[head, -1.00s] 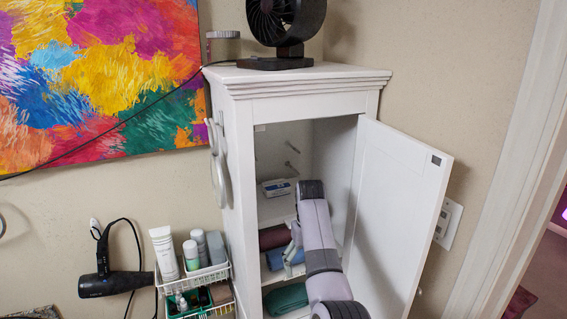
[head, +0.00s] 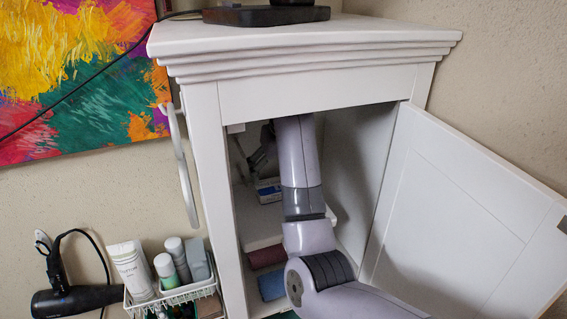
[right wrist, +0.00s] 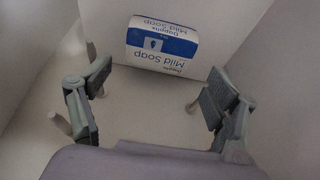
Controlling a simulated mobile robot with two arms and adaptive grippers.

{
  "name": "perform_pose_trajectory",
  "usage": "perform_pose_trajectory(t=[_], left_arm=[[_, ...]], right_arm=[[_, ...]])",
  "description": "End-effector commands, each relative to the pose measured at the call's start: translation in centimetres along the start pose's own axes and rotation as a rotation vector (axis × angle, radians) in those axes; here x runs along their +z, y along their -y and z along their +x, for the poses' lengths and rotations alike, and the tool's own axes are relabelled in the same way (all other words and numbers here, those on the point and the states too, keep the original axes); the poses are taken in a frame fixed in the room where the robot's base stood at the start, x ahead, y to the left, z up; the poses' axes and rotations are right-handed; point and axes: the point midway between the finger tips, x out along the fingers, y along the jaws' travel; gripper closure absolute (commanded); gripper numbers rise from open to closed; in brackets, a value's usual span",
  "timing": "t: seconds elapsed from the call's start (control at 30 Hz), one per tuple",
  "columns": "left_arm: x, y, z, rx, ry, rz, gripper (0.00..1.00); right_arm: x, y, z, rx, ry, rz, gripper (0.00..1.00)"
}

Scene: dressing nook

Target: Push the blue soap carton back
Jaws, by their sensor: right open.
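The blue-and-white soap carton (head: 268,190) sits on the upper shelf (head: 260,228) inside the open white cabinet. Its "Mild Soap" label shows upside down in the right wrist view (right wrist: 162,46). My right gripper (head: 262,150) is inside the cabinet's upper compartment, above the carton in the head view and partly hidden by my arm. In the right wrist view the right gripper (right wrist: 160,90) is open, its fingers spread wide with nothing between them. The carton lies beyond the fingertips, apart from both. My left gripper is not in view.
The cabinet door (head: 475,215) stands open on the right. Rolled maroon (head: 266,257) and blue (head: 272,286) towels lie below the shelf. Pegs (right wrist: 60,122) stick out from the cabinet's inner wall. A wire basket (head: 172,296) with bottles hangs at the left.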

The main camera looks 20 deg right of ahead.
Motion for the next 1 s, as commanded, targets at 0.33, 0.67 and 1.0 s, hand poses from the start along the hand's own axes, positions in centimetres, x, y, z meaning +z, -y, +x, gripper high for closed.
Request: perform_pose_trajectory(t=[0.33, 0.67, 1.0], left_arm=[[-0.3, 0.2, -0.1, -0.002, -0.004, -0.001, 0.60], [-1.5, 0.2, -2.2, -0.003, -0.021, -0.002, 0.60], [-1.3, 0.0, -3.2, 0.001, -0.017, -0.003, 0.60]], right_arm=[[0.0, 0.0, 0.2, 0.000, 0.001, 0.000, 0.18], [0.0, 0.0, 4.3, -0.001, 0.006, 0.001, 0.18], [0.0, 0.0, 7.4, 0.000, 0.001, 0.001, 0.18]])
